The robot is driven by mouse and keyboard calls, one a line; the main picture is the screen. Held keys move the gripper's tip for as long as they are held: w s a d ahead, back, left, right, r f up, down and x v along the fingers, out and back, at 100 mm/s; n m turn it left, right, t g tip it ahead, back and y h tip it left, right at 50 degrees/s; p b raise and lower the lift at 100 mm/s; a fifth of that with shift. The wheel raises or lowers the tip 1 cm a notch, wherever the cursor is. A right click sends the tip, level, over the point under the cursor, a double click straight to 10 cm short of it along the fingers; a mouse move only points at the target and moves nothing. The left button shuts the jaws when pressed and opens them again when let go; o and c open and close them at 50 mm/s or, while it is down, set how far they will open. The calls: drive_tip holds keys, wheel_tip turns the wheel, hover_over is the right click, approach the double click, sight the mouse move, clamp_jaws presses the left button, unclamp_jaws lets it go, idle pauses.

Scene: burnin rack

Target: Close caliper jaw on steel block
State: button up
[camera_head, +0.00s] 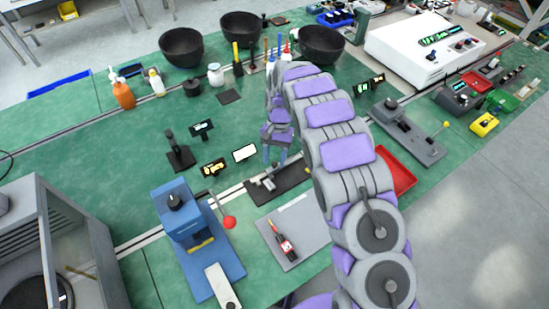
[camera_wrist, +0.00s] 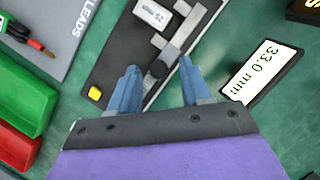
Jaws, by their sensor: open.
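In the head view my gripper (camera_head: 277,157) hangs above the caliper base (camera_head: 292,179). A display (camera_wrist: 263,74) beside it reads 33.0 mm.
A yellow button (camera_wrist: 94,93) is on the base. Green (camera_wrist: 22,92) and red bins are at left in the wrist view. A grey "LEADS" mat (camera_head: 304,224) and blue press (camera_head: 187,220) with a red-ball lever stand nearby. A red tray (camera_head: 397,172) lies right of my arm.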

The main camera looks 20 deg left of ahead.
drive_tip(key=shift+f, duration=0.1)
drive_tip(key=shift+c, duration=0.4)
drive_tip(key=c, duration=0.7)
drive_tip(key=shift+s+a+p, duration=0.15)
drive_tip(key=shift+s+p, duration=0.15)
drive_tip(key=shift+p, duration=0.4)
drive_tip(key=shift+s+a+p, duration=0.1)
drive_tip(key=shift+a+p, duration=0.05)
drive_tip(key=shift+p, duration=0.15)
drive_tip(key=o, duration=0.8)
